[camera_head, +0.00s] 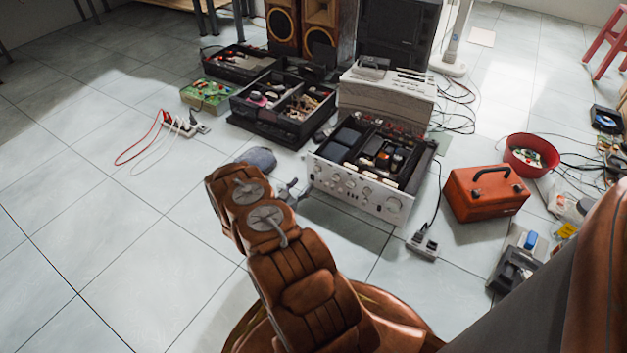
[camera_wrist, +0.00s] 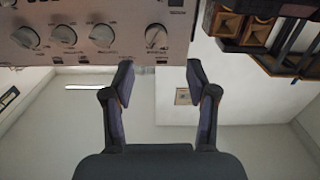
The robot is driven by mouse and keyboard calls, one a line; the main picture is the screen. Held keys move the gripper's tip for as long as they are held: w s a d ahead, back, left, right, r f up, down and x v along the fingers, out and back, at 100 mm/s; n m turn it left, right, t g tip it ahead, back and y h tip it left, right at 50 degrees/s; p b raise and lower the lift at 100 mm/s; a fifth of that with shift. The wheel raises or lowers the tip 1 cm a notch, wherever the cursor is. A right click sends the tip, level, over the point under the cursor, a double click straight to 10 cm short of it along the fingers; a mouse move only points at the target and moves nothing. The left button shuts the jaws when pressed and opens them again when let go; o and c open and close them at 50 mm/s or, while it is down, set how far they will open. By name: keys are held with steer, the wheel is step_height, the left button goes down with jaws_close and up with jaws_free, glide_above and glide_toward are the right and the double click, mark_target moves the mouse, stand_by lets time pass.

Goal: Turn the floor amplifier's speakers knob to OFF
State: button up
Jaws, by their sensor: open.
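The floor amplifier (camera_head: 358,188) sits with its lid off and its silver knob panel facing me. My gripper (camera_head: 291,191) is close to the panel's left end in the head view. In the wrist view, which looks upside down, my gripper (camera_wrist: 160,77) is open and its fingers are empty. A round knob (camera_wrist: 156,37) with a pointer mark lies above the gap between the fingertips, apart from them. It is likely the speakers knob, but its label is too small to read. Several similar knobs, such as one knob (camera_wrist: 103,35), line the panel to its left.
An orange toolbox (camera_head: 485,193) and a red bowl (camera_head: 531,155) stand right of the amplifier. A power strip (camera_head: 422,246) lies by its front right corner. Opened black equipment (camera_head: 282,108) is behind left. The tiled floor at left is mostly clear.

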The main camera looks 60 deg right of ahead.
mark_target(315, 172)
steer(key=d+b, duration=0.1)
steer(key=d, duration=0.1)
steer(key=d+b, duration=0.1)
steer(key=d, duration=0.1)
steer(key=d+b, duration=0.1)
steer(key=d, duration=0.1)
steer(key=shift+s+d+f, duration=0.15)
steer(key=shift+d+f, duration=0.1)
steer(key=shift+d+r+b, duration=0.15)
steer(key=shift+d+b, duration=0.2)
steer(key=shift+d, duration=0.35)
jaws_close()
